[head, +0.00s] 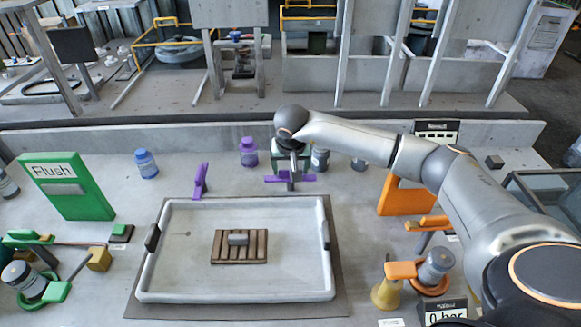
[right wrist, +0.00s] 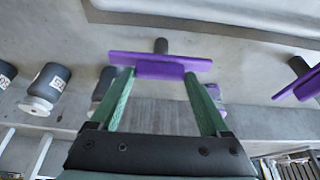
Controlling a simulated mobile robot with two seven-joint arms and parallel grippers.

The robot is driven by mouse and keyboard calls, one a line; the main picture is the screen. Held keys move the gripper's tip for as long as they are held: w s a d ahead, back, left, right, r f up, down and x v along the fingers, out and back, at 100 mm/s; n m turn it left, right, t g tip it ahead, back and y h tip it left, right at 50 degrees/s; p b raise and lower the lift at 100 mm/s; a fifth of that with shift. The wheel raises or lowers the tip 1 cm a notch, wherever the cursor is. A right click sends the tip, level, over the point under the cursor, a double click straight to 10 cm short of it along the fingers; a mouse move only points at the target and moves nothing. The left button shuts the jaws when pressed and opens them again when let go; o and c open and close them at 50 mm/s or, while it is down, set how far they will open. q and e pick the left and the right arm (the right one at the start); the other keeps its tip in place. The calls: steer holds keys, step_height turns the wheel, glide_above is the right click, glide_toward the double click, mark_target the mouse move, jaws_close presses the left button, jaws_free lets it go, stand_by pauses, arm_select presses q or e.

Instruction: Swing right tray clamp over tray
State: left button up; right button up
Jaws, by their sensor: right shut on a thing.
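The white-rimmed tray (head: 142,268) lies on the bench in the middle of the head view. The right tray clamp (head: 308,177), a purple bar on a dark post, stands just behind its far rim. Its bar runs along the rim, not over the tray. My right gripper (head: 291,172) is shut on this clamp. In the right wrist view, its green fingers (right wrist: 158,82) sit on both sides of the purple clamp bar (right wrist: 160,58). The left purple clamp (head: 200,181) stands behind the tray's far left part. My left gripper is not in view.
A slatted wooden piece (head: 238,259) with a grey block lies in the tray. Purple (head: 248,152) and blue (head: 146,164) bottles stand behind. A green Flush panel (head: 66,186) stands left; an orange stand (head: 396,196) and an orange-handled valve (head: 401,271) are right.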

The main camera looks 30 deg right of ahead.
jaws_close()
